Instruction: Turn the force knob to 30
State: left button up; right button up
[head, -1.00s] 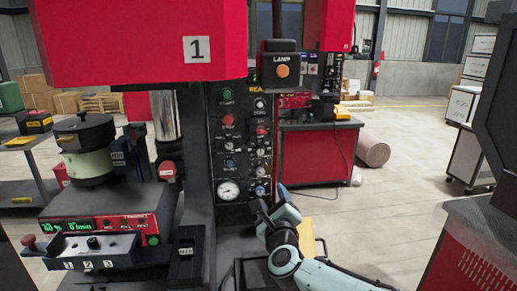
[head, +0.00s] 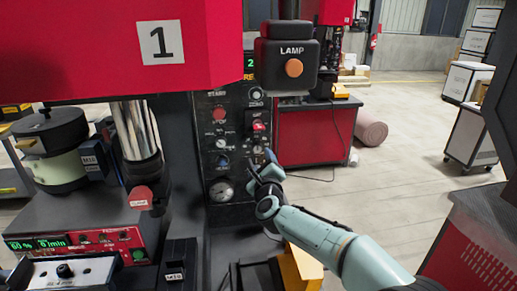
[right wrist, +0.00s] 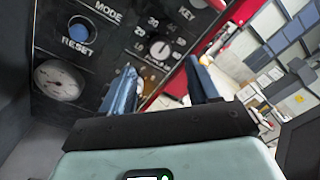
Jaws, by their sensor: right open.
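My right gripper (right wrist: 163,88) is open and empty. Its two blue fingers point at the panel, just below the knob and apart from it in that view. In the head view my right gripper (head: 262,168) is at the panel's lower right and hides part of that area. My left gripper is not in view.
A blue RESET button (right wrist: 79,31) and a pressure gauge (right wrist: 59,80) are left of the knob. The black LAMP box (head: 290,58) juts out above the panel. A red cabinet (head: 310,137) stands behind. Open floor lies to the right.

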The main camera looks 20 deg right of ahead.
aim_at(258, 150)
jog(key=p+x, duration=0.1)
jog(key=x, duration=0.3)
jog(key=shift+w+d+r, duration=0.1)
jog(key=shift+w, duration=0.15)
jog(key=shift+w+d+p, duration=0.15)
jog(key=shift+w+p, duration=0.2)
jog(key=shift+w, duration=0.2)
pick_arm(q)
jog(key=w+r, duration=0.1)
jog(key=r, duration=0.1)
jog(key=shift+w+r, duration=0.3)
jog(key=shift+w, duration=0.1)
pick_arm(e)
jog(key=c, duration=1)
